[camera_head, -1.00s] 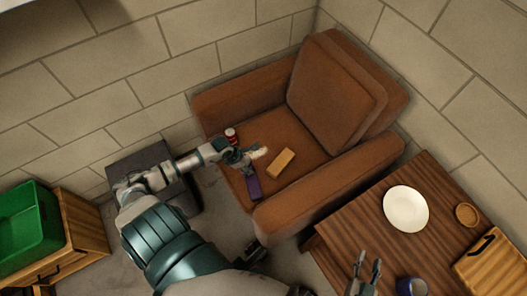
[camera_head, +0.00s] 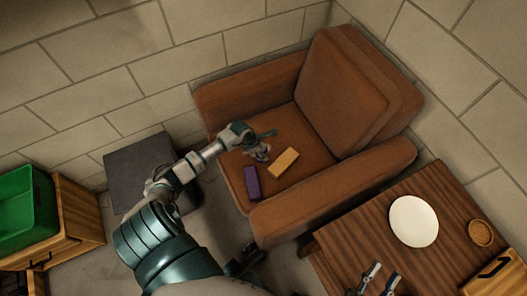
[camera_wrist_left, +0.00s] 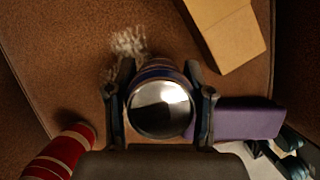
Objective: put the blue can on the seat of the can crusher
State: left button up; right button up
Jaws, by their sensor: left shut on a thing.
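The blue can (camera_wrist_left: 158,106) stands between the fingers of my left gripper (camera_wrist_left: 160,112) in the left wrist view, its silver end facing the camera and a blue band near the rim. My left gripper also shows in the head view (camera_head: 260,149), over the armchair seat and shut on the can, which is hard to make out there. My right gripper (camera_head: 382,276) is over the table's near part, its fingers apart and nothing visible between them. I cannot identify a can crusher in either view.
A red can (camera_wrist_left: 60,152), a purple block (camera_head: 252,183) and a yellow block (camera_head: 284,162) lie near the left gripper on the brown armchair (camera_head: 245,98). A pale blurred patch (camera_wrist_left: 130,42) is beyond the can. The wooden table (camera_head: 360,235) bears a white plate (camera_head: 413,221).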

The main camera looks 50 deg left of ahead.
pick_arm(q)
jog(key=shift+d, duration=0.3)
jog(key=shift+f, duration=0.2)
jog(key=o, duration=0.7)
jog(key=shift+a, duration=0.1)
jog(key=shift+o, duration=0.7)
jog(key=shift+a, duration=0.2)
